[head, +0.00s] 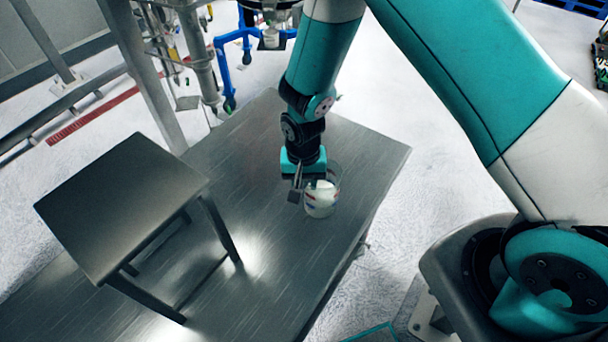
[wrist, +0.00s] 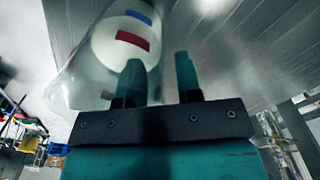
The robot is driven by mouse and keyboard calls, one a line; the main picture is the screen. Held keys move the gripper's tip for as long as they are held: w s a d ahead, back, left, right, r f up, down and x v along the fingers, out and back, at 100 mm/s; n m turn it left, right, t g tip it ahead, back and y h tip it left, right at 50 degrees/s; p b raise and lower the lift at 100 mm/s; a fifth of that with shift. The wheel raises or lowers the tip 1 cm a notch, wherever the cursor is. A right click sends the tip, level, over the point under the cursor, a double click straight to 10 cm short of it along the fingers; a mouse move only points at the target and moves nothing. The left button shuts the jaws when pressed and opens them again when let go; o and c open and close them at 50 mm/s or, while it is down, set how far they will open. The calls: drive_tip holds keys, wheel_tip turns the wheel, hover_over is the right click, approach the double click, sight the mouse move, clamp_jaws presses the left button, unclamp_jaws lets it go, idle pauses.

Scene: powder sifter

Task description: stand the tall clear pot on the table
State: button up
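The clear pot (head: 332,182) is at the right part of the steel table (head: 365,170) in the head view, roughly upright, with something white inside low down. I cannot tell whether its base touches the table. In the wrist view the pot (wrist: 75,75) fills the upper left, with blue and red marks over the white. My gripper (head: 297,187) points down at the pot's left side. In the wrist view its fingers (wrist: 160,68) are apart; the left one overlaps the pot and the right one is outside its edge. Whether the pot wall passes between them is unclear.
A smaller raised metal stand (head: 120,205) is at the left. Pipes and a blue frame (head: 235,45) are behind the table. The table's right edge is close to the pot.

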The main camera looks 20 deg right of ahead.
wheel_tip(320, 180, up, 12)
drive_tip(key=b, duration=0.4)
drive_tip(key=shift+a+f, duration=0.1)
drive_tip(key=shift+f, duration=0.05)
drive_tip(key=s+r+n+y, duration=0.4)
drive_tip(key=s+r+n, duration=0.6)
drive_tip(key=s+r, duration=0.6)
drive_tip(key=s, duration=0.4)
drive_tip(key=shift+a+r+n, duration=0.2)
drive_tip(key=shift+r+n, duration=0.05)
drive_tip(key=shift+n, duration=0.15)
